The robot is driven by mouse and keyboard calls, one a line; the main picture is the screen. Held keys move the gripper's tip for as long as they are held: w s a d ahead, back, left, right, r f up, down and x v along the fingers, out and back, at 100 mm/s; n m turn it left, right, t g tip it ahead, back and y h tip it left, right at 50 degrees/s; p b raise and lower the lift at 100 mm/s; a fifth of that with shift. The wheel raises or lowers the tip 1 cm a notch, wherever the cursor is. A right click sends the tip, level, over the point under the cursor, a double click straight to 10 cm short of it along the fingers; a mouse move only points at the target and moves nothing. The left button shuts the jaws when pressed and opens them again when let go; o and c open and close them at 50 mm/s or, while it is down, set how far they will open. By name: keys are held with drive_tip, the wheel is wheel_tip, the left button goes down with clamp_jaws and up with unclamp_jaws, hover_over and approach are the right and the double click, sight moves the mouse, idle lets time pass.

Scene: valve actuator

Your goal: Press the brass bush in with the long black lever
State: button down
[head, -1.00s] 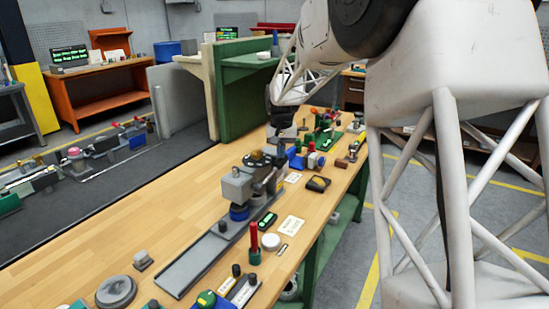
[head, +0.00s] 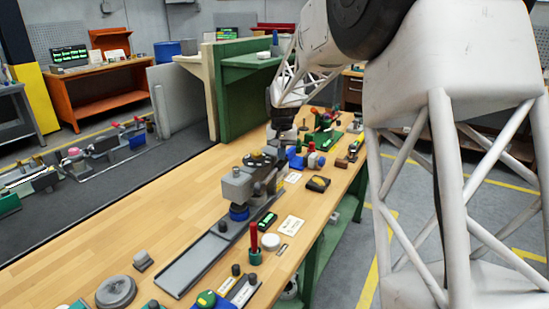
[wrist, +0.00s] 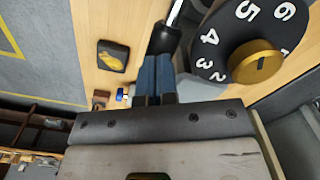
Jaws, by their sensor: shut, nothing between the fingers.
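In the wrist view a black lever grip (wrist: 164,38) on a thin metal rod lies just beyond the tips of my gripper (wrist: 156,62). The blue fingers are together with nothing between them. The tips are close to the grip; I cannot tell whether they touch it. A black numbered dial with a brass knob (wrist: 256,62) is right of the fingers. In the head view the grey press-like block (head: 237,185) stands on the bench, and my gripper (head: 283,135) is behind it to the right, its fingertips hard to make out. I cannot make out the brass bush.
A grey rail (head: 190,268) runs forward from the block. A small dark tray (head: 318,184) lies to its right; it also shows in the wrist view (wrist: 113,56). Small parts stand along the bench's right edge. The bench left of the block is clear.

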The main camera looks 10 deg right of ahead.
drive_tip(key=shift+w+d+f, duration=0.1)
drive_tip(key=shift+d+f, duration=0.05)
drive_tip(key=shift+f, duration=1.9)
idle(1.5)
drive_tip(key=shift+r, duration=0.2)
drive_tip(key=shift+s+a+r, duration=0.35)
drive_tip(key=shift+r, duration=1.35)
drive_tip(key=shift+s+a+r, duration=0.3)
drive_tip(key=shift+a+r, duration=0.05)
drive_tip(key=shift+r, duration=1.3)
drive_tip(key=shift+s+a+r, duration=0.35)
drive_tip(key=shift+r, duration=1.35)
drive_tip(key=shift+r, duration=0.15)
wheel_tip(320, 180, up, 5)
hover_over(282, 163)
drive_tip(key=a, duration=0.2)
drive_tip(key=shift+s+d, duration=0.15)
drive_tip(key=shift+s, duration=0.1)
